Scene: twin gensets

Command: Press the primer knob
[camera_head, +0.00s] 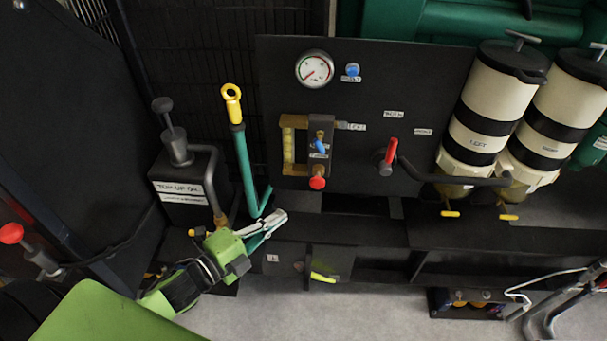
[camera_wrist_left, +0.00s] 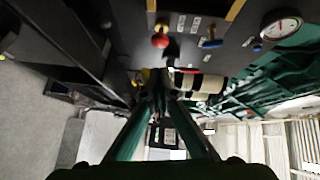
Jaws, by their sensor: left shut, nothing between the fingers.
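A round red knob (camera_head: 317,183) sits on the dark panel (camera_head: 430,85), below a brass-framed sight glass (camera_head: 289,146) and a small blue valve handle (camera_head: 320,147). The red knob also shows in the left wrist view (camera_wrist_left: 160,41); no label readable to me names it as the primer. My left gripper (camera_head: 282,215) is shut and empty, its fingers pointing up and right toward the panel. Its tips are below and left of the red knob in the head view, apart from it. The shut fingers converge in the left wrist view (camera_wrist_left: 160,84). My right gripper is not in view.
A black top-up pump (camera_head: 175,137) and a yellow-ringed teal handle (camera_head: 240,145) stand left of the panel. A gauge (camera_head: 314,69), a red-handled valve (camera_head: 389,153) and cream filter canisters (camera_head: 500,95) are around it. A dark ledge (camera_head: 370,232) runs below. Another red knob (camera_head: 11,233) is far left.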

